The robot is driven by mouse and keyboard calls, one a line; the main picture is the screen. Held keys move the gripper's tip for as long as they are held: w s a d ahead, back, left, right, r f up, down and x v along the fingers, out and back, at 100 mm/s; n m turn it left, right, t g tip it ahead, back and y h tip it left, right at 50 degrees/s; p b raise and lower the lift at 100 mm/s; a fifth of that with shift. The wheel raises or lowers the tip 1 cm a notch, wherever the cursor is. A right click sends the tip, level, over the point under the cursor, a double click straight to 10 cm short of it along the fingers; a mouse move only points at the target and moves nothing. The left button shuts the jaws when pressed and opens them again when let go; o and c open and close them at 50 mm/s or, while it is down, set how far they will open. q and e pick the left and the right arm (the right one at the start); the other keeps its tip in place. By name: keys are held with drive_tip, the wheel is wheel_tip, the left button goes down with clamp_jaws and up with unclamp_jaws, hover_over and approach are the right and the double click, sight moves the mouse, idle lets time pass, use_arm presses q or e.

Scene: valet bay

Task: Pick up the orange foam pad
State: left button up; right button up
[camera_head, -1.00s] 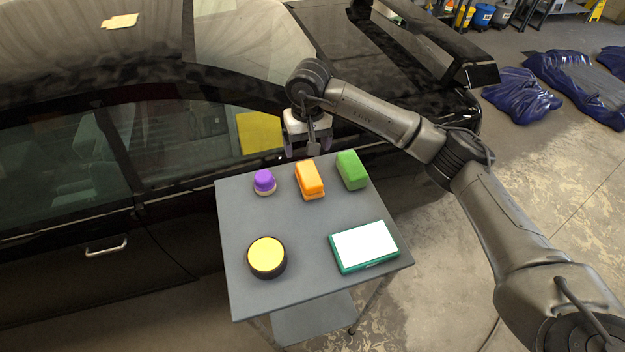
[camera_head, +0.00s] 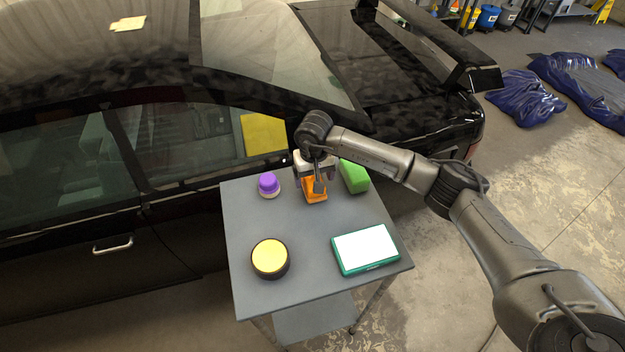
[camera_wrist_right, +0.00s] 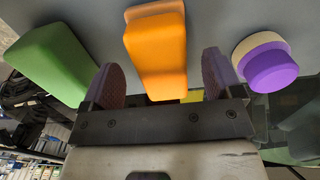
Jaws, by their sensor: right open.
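The orange foam pad (camera_head: 314,196) lies on the grey cart top, between the purple-topped round piece and the green block. In the head view my right gripper hides much of it. In the right wrist view the orange pad (camera_wrist_right: 157,50) shows between my two fingers, with part of it beyond the tips. My right gripper (camera_head: 318,188) is open, with one finger on each side of the pad; gaps show, and I cannot tell whether either finger touches. My left gripper is not in view.
On the cart (camera_head: 236,225) stand a purple-topped round piece (camera_head: 268,184) and a green block (camera_head: 354,176), close on either side. A yellow-topped round tin (camera_head: 270,257) and a green-rimmed white pad (camera_head: 365,249) lie nearer. The black car (camera_head: 150,190) is right behind the cart.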

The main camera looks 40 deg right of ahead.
wheel_tip(320, 180, down, 2)
drive_tip(key=shift+a, duration=0.1)
drive_tip(key=shift+f, duration=0.35)
drive_tip(key=shift+c, duration=0.5)
drive_tip(key=c, duration=0.8)
drive_tip(key=shift+r, duration=0.1)
